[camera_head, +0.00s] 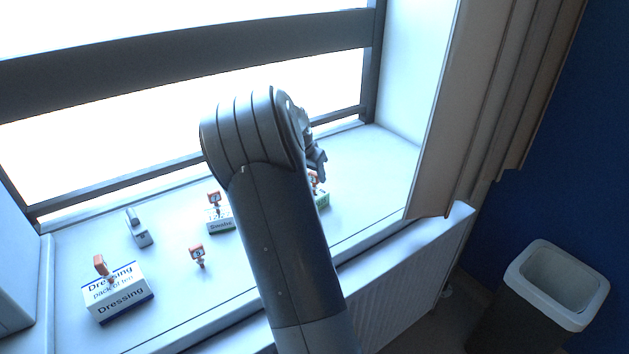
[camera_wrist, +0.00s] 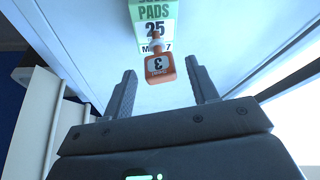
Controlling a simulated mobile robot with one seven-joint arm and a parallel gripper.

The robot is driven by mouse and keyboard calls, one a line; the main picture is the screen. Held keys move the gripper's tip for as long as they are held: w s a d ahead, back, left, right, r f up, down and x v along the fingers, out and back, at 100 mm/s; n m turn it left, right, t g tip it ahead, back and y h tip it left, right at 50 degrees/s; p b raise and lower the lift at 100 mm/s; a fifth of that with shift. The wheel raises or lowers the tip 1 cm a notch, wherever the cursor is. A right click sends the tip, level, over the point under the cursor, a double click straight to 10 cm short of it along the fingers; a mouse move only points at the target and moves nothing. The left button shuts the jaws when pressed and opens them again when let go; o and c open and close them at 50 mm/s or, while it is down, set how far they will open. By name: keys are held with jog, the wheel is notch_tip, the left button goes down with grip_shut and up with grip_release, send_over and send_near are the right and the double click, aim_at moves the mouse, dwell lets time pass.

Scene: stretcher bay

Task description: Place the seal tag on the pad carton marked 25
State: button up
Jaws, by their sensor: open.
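The pad carton (camera_wrist: 157,12), green and white and printed "PADS" and "25", lies at the top of the wrist view. In the head view its green side (camera_head: 322,199) shows partly behind my arm. Another orange tag (camera_head: 197,251) stands alone on the sill.
A dressing carton (camera_head: 121,296) and a swabs carton (camera_head: 220,226) stand on the windowsill (camera_head: 185,315), each with an orange tag at it. A small grey object (camera_head: 138,228) lies near the window. A curtain (camera_head: 480,100) hangs at right; a bin (camera_head: 535,290) stands below.

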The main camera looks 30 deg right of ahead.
jog(key=w+v, duration=0.1)
jog(key=v, duration=0.5)
jog(key=s+a+r+n+t+y, duration=0.1)
jog(key=s+a+r+n+y, duration=0.2)
jog(key=s+a, duration=0.55)
jog(key=s+a+r+n+t+y, duration=0.1)
jog(key=s+a+r+n+t, duration=0.1)
jog(key=s+a+r+n, duration=0.45)
jog(key=s+a+f+n, duration=0.1)
jog(key=s+a+n, duration=0.1)
jog(key=s+a, duration=0.5)
jog(key=s+a+f+n+t, duration=0.1)
jog(key=s+a+n, duration=0.1)
jog(key=s+a, duration=0.5)
jog(key=s, duration=0.3)
jog(key=shift+s+f, duration=0.4)
